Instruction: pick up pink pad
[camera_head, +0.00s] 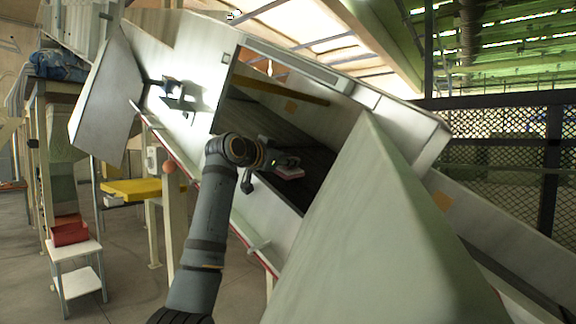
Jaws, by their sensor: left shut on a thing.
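The pink pad (290,174) is a small flat thing with a pale top and a pinkish edge, inside the opening of the large metal machine. My left gripper (284,165) reaches into that opening and is shut on the pad. The fingers cover part of the pad, and its far side is hidden. I cannot tell whether the pad touches the dark surface behind it. My right gripper is not in view.
The metal machine (180,60) has a raised flap (105,100) at left and a big pale panel (375,240) close on the right. Floor (125,290) is open there.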

